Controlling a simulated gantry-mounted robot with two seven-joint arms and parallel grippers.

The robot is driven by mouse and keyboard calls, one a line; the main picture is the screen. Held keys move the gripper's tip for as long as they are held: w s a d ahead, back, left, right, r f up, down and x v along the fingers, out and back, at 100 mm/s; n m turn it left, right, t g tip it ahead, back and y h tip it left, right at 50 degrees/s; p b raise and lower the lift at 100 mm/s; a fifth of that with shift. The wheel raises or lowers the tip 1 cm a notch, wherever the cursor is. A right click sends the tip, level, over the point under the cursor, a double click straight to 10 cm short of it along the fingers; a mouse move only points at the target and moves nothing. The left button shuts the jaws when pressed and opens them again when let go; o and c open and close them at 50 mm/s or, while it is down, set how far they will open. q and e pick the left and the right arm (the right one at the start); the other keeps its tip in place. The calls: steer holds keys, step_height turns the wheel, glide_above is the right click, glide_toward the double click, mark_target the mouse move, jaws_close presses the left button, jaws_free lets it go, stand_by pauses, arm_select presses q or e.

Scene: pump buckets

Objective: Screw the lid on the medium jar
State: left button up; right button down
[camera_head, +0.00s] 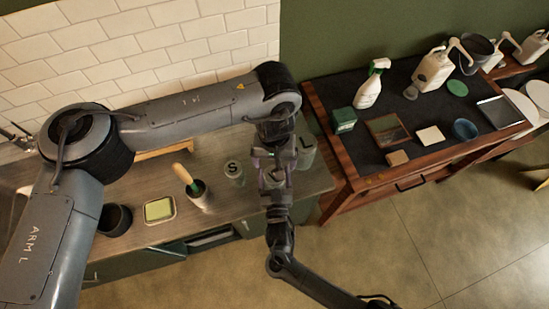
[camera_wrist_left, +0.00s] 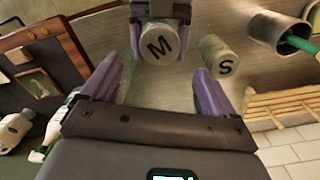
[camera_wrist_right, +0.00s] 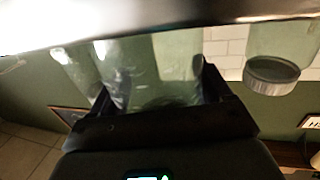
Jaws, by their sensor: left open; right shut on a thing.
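The medium jar's grey lid, marked M (camera_wrist_left: 159,48), faces the camera in the left wrist view. It lies between the purple fingers of my right gripper (camera_wrist_left: 161,32). In the right wrist view my right gripper (camera_wrist_right: 158,88) is shut on the clear glass jar (camera_wrist_right: 160,70). My left gripper (camera_wrist_left: 155,88) is open and empty, with its fingers apart on either side below the lid in that picture. In the head view my left gripper (camera_head: 273,155) hangs over my right gripper (camera_head: 276,185), and together they hide the medium jar. How tightly the lid sits on the jar cannot be seen.
The S jar (camera_head: 235,174) stands close left and the L jar (camera_head: 307,152) close right on the counter. A pot with a wooden-handled tool (camera_head: 198,195), a yellow sponge dish (camera_head: 159,209) and a dark cup (camera_head: 116,218) stand further left. The dark worktable (camera_head: 395,105) at right is crowded.

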mark_target(274, 182)
stand_by(0.3)
arm_select(q)
steer(key=shift+f, duration=4)
steer(key=c, duration=1.1)
steer(key=m, duration=0.6)
steer(key=shift+m, duration=0.3)
steer(key=o, duration=1.2)
steer(key=shift+c, duration=0.2)
